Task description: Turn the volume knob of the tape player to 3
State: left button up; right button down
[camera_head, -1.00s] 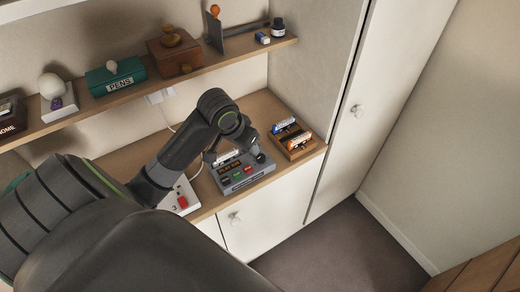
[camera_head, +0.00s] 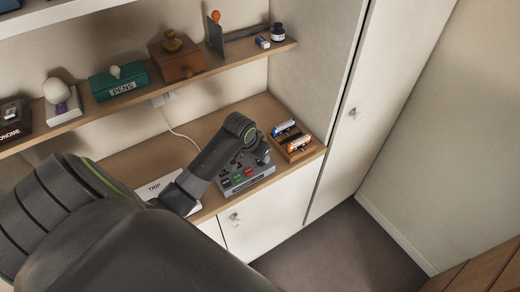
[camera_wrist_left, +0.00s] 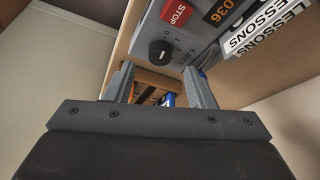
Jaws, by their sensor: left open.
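The grey tape player (camera_head: 250,180) stands on the wooden counter, with red and green buttons on its sloped panel. Its black volume knob (camera_wrist_left: 160,50) shows in the left wrist view, round with a pale pointer mark. A red STOP button (camera_wrist_left: 176,12) and an orange 036 display (camera_wrist_left: 219,12) are beside it. My left gripper (camera_wrist_left: 158,69) is open, one finger towards each side of the knob, which shows between and just past the fingertips. I cannot tell whether they touch it. In the head view my left arm hides the knob and the back of the player.
A white strip marked TRIP (camera_head: 150,189) lies to the left. A shelf with several objects runs above.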

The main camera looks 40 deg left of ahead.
pick_arm(q)
jog(key=shift+p+x, duration=0.3)
jog(key=shift+x, duration=1.75)
jog(key=shift+c, duration=0.2)
jog(key=c, duration=0.9)
